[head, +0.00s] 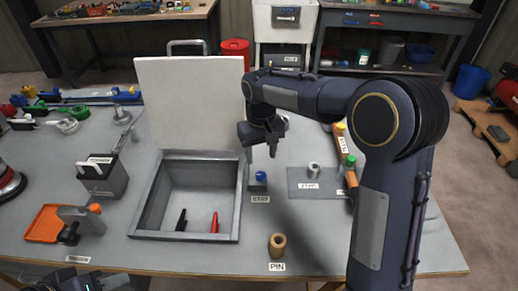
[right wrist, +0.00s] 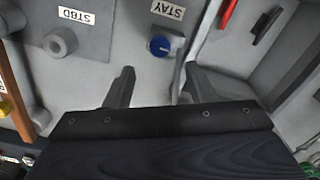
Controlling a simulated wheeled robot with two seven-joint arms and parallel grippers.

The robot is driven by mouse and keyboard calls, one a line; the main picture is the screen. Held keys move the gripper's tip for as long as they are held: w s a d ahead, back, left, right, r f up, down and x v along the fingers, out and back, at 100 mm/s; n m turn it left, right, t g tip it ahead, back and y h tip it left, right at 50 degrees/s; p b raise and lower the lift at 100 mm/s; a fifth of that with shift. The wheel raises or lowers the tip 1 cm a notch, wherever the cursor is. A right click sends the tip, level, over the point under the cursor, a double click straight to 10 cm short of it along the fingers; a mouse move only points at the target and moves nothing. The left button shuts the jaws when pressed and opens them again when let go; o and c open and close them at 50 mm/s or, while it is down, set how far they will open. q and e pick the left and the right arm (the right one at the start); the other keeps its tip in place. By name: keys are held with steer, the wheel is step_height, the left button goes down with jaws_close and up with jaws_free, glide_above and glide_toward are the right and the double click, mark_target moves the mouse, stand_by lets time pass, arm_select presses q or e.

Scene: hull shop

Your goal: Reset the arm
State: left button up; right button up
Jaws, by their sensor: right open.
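My right arm comes in from the right side of the head view and bends over the table. My right gripper (head: 261,155) is open and empty, pointing down above the table. In the right wrist view its two fingers (right wrist: 155,85) are apart with nothing between them. A small blue-topped piece (head: 261,178) stands by the STAY label (head: 260,199), just beyond the fingertips; it also shows in the wrist view (right wrist: 159,46). Part of my left gripper (head: 95,284) shows at the bottom left edge, mostly cut off, so its jaws are unclear.
An open grey box (head: 148,207) with a raised white lid (head: 190,105) holds a black and a red item. A tan cylinder (head: 277,245) stands by the PIN label. A grey ring (head: 314,170) sits on a grey mat (head: 302,193). An orange tray (head: 46,222) lies at left.

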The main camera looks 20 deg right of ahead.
steer(key=s+d+r+m+t+y, duration=0.1)
steer(key=s+d+r+y, duration=0.1)
steer(key=s+d+r, duration=0.4)
steer(key=s+f+m+t+y, duration=0.1)
steer(key=s+t, duration=0.3)
steer(key=s, duration=1.8)
steer(key=shift+a+f+m+t+y, duration=0.15)
steer(key=shift+f+m+t+y, duration=0.15)
steer(key=shift+f+m+y, duration=0.15)
